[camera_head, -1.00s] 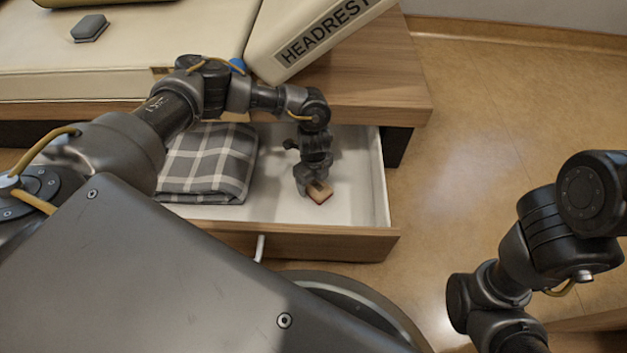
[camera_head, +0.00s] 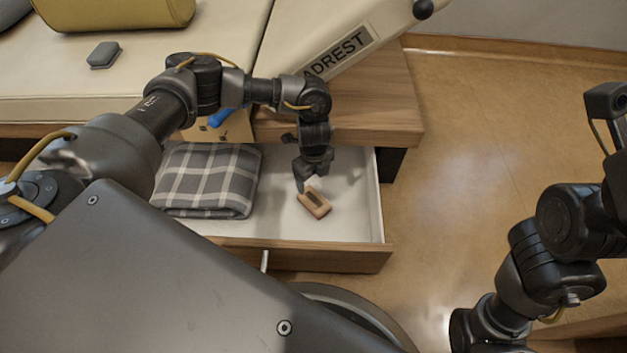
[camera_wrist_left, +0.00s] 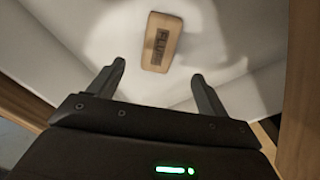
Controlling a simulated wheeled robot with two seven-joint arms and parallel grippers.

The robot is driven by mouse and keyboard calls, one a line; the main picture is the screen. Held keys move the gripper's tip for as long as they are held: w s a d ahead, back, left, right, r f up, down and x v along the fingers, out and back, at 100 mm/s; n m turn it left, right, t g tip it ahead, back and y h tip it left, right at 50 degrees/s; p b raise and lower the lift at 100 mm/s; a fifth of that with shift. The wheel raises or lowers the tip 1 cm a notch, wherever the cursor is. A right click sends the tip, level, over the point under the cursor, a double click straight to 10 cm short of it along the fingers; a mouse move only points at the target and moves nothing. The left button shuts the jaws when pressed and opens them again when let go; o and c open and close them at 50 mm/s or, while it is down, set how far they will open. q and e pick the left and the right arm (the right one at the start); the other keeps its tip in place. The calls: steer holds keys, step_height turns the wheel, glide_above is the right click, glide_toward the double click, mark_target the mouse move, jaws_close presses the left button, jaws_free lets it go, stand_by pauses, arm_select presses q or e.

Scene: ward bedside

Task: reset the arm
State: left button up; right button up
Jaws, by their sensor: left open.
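My left gripper (camera_head: 312,182) is over the open drawer, pointing down. It is open and empty. A small wooden block (camera_head: 314,203) with a dark recessed face lies on the white drawer floor just below and in front of the fingers. In the left wrist view the block (camera_wrist_left: 160,42) shows dark lettering starting "FLU" and lies beyond the two spread fingertips (camera_wrist_left: 158,72), apart from both. My right arm stands at the right of the head view; its fingers do not show.
A folded grey plaid cloth (camera_head: 208,178) lies left in the drawer (camera_head: 330,257). Open floor lies right.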

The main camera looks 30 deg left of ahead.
arm_select(q)
steer(key=shift+r, duration=0.6)
